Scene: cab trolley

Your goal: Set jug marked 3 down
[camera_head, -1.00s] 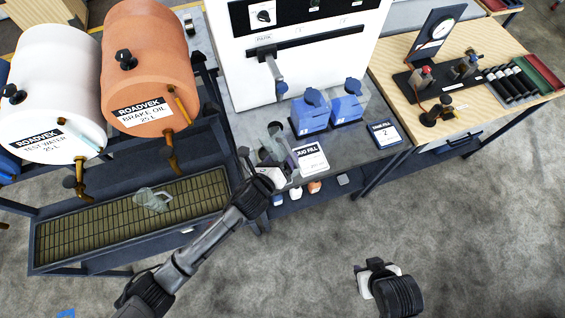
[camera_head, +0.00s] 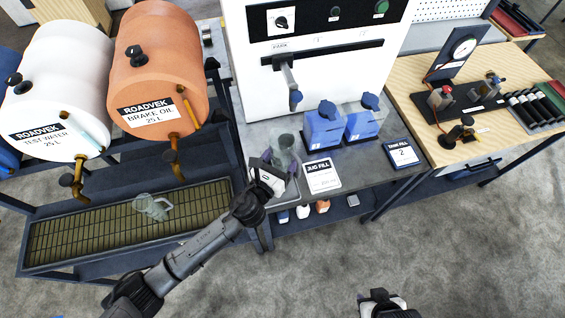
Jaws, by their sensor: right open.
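A clear grey jug (camera_head: 286,144) is at the front left of the grey bench, beside the JUG FILL plate (camera_head: 321,176). My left gripper (camera_head: 273,164) is right at this jug, on its near left side; its fingertips merge with the jug, so their grip is unclear. Whether the jug's base touches the bench is hidden. A second clear jug (camera_head: 152,207) lies on the slatted drain tray (camera_head: 75,240) at left. No number is readable on either jug. My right gripper (camera_head: 378,297) is open and low at the bottom edge, partly cut off, away from both jugs.
Two blue containers (camera_head: 323,128) stand behind the JUG FILL plate, with the TANK FILL plate (camera_head: 403,152) to their right. A white cabinet with a lever (camera_head: 290,85) rises behind. White and orange drums (camera_head: 150,75) with taps overhang the drain tray. A wooden gauge table (camera_head: 430,150) stands right.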

